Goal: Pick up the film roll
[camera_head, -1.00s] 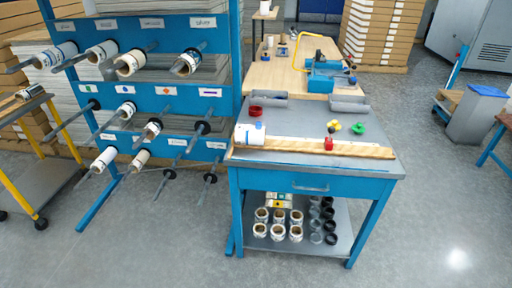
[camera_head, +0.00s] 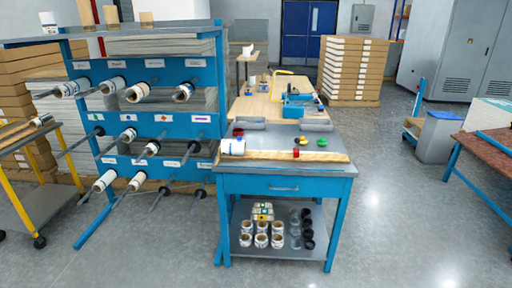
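Several white film rolls sit on the pegs of the blue rack at the left. One film roll (camera_head: 138,92) is on the upper row, with others at its left and a dark-cored roll (camera_head: 184,91) at its right. Smaller rolls are on the lower rows, such as one (camera_head: 105,181) at the bottom left. Another white roll (camera_head: 232,147) lies on the workbench's left front. The frames do not show which roll is meant. Neither of my grippers is in view.
The blue workbench (camera_head: 285,187) stands right of the blue rack (camera_head: 175,130). Several small rolls (camera_head: 262,235) sit on its lower shelf. A yellow-framed cart (camera_head: 62,196) is at the left, a brown-topped table (camera_head: 490,150) at the right. The grey floor in front is clear.

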